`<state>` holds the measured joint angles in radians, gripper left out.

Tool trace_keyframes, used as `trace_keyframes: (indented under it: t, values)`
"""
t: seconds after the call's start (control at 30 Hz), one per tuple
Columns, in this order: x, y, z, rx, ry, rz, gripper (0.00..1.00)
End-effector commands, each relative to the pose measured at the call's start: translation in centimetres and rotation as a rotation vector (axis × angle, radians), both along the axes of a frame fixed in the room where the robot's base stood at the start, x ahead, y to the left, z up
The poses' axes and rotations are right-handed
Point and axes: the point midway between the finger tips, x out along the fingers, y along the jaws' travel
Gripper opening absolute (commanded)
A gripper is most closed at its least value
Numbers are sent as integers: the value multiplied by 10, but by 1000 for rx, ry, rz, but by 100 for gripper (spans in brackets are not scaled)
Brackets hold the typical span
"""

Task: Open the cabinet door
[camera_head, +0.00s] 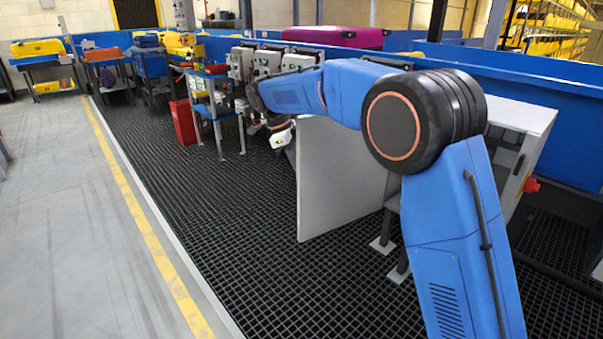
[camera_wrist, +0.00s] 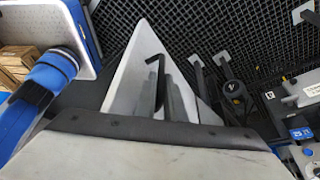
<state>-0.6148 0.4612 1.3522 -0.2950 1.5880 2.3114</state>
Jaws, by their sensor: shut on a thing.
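The cabinet (camera_head: 525,112) is a light grey box behind my arm at the right of the head view. Its door (camera_head: 335,185) is a pale flat panel that stands swung out from the cabinet, over the dark grating. The door also shows as a white panel in the wrist view (camera_wrist: 133,75). A black bent handle (camera_wrist: 154,68) is on it. My gripper (camera_wrist: 168,100) is at the handle, its fingers shut on it. The cabinet's inside is mostly hidden.
Grey control boxes (camera_head: 240,62) and a small blue stand (camera_head: 218,115) are beyond the door. A red bin (camera_head: 184,122) stands left of them. The black grating floor (camera_head: 225,205) left of the door is clear, bordered by a yellow line (camera_head: 150,235).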

Motion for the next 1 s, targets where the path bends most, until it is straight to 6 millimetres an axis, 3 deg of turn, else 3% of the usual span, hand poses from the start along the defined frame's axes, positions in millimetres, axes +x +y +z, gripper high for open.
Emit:
trace_keyframes:
  t: [0.27,0.3,0.37,0.77,1.0]
  values:
    - [2,-5,1,-4,-2,-3,0]
    - [2,-5,1,-4,-2,-3,14]
    - [2,-4,1,-4,-2,-3,28]
    - [1,-1,2,-2,-1,-1,28]
    - [3,10,29,-1,-3,-2,28]
